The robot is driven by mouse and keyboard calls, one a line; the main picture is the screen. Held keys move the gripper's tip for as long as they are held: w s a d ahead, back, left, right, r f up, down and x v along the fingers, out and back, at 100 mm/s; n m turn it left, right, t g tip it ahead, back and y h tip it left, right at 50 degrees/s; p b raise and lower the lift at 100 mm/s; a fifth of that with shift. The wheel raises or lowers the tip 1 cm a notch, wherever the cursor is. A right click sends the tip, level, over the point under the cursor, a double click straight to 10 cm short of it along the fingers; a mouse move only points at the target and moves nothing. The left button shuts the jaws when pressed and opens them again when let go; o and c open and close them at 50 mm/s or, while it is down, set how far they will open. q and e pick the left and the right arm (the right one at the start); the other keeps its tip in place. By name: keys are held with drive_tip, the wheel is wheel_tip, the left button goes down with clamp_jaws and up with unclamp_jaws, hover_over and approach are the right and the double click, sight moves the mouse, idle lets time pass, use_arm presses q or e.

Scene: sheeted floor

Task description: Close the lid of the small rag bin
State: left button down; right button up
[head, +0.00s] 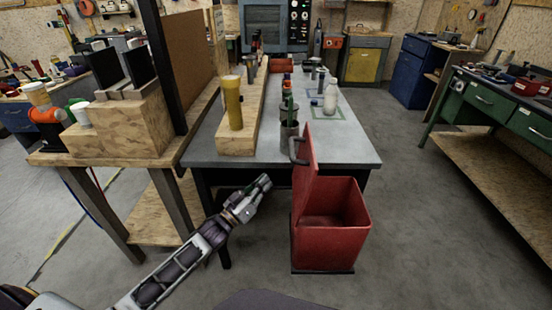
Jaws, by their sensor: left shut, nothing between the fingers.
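The small rag bin (335,241) is a red box standing on the floor in front of the grey-topped table, right of the picture's middle. Its red lid (306,187) stands up, nearly upright, on the bin's left side, with a dark handle (298,150) near its top edge. The bin's inside shows and looks empty. My left gripper (262,184) is shut and empty, to the left of the lid and apart from it, at about the height of the lid's lower half. My right gripper is not in view.
The grey-topped table (345,152) stands close behind the bin and bears cups, bottles and a wooden block. A wooden bench (165,150) stands at the left. A green workbench (500,112) is at the right. The floor right of the bin is clear.

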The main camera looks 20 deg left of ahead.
use_arm(q)
drive_tip(key=s+a+r+m+g+h, duration=0.2)
drive_tip(key=s+r+m+g+h, duration=0.2)
drive_tip(key=h, duration=0.4)
drive_tip(key=s+a+r+m+g+h, duration=0.3)
drive_tip(key=r+m+g+h, duration=0.3)
drive_tip(key=m+h, duration=0.3)
drive_tip(key=shift+s+r+g, duration=0.35)
drive_tip(key=shift+s+g, duration=0.35)
drive_tip(key=shift+g, duration=0.2)
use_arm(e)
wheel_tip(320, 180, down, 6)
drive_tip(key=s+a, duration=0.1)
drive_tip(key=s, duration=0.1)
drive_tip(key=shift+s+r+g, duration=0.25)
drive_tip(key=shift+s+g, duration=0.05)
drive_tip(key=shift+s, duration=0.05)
use_arm(q)
drive_tip(key=d+f+x, duration=0.1)
drive_tip(key=x, duration=1.1)
drive_tip(key=shift+w+d+t+b, duration=0.3)
drive_tip(key=shift+w+d+b, duration=0.1)
drive_tip(key=shift+d, duration=0.2)
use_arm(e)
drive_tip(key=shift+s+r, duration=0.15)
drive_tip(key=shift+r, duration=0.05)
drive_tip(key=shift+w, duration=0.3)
